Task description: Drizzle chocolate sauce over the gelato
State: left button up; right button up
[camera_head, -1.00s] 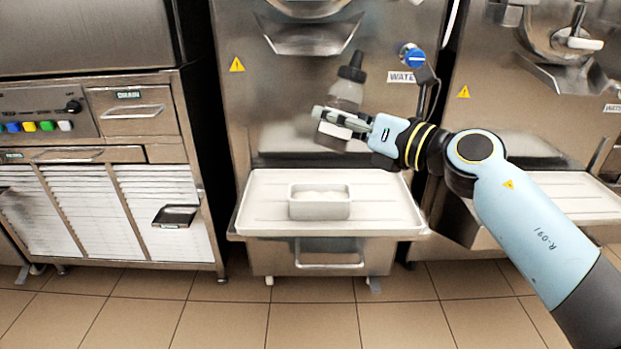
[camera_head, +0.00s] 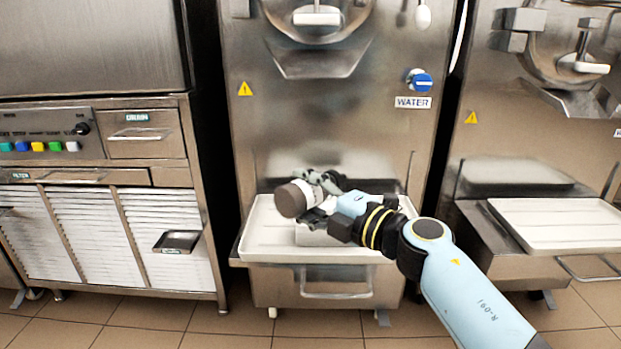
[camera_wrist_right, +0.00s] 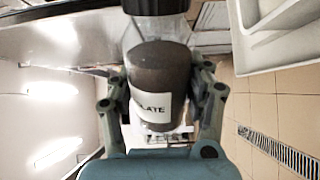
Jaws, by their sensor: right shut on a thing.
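The chocolate sauce bottle (camera_head: 290,201) is tipped over above the tray, its brown end towards me at the left. In the right wrist view the bottle (camera_wrist_right: 158,75) shows dark sauce, a black cap and a white label ending in "LATE". My right gripper (camera_head: 322,188) is shut around the bottle, with a finger on each side in the wrist view (camera_wrist_right: 163,95). The gelato tub (camera_head: 312,238) stands on the tray below, mostly hidden behind the bottle and gripper. The gelato and any sauce flow are hidden. My left gripper is not in view.
The white tray (camera_head: 262,240) sits in front of the batch freezer (camera_head: 330,120). The blue water knob (camera_head: 420,81) is on its panel. A second freezer with a white tray (camera_head: 560,222) stands at the right, and a cabinet (camera_head: 100,230) at the left.

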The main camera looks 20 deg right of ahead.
jog(key=shift+f+m, duration=0.75)
jog(key=shift+m, duration=0.35)
jog(key=r+p, duration=0.1)
jog(key=r+m+p, duration=0.1)
jog(key=p, duration=0.1)
jog(key=shift+w+d+r, duration=0.2)
jog(key=shift+r, duration=0.1)
jog(key=p, duration=0.1)
jog(key=r+m+p, duration=0.1)
jog(key=d+m+p, duration=0.1)
jog(key=shift+w+r+p, duration=0.25)
jog(key=shift+r+p, duration=0.1)
jog(key=shift+p, duration=0.05)
jog(key=shift+w+d+r+m+p, duration=0.1)
jog(key=shift+r+m+p, duration=0.2)
jog(key=shift+m+p, duration=0.4)
jog(key=shift+w+d+m+p, duration=0.1)
jog(key=shift+d+m+p, duration=0.05)
jog(key=shift+m+p, duration=0.3)
jog(key=shift+r, duration=0.1)
jog(key=shift+w+a+p, duration=0.15)
jog(key=shift+w+a, duration=0.1)
jog(key=shift+a, duration=0.65)
jog(key=shift+w+a+p, duration=0.1)
jog(key=shift+w+a, duration=0.15)
jog(key=shift+a, duration=0.7)
jog(key=shift+w+a+p, duration=0.15)
jog(key=shift+w+a, duration=0.1)
jog(key=shift+a, duration=0.65)
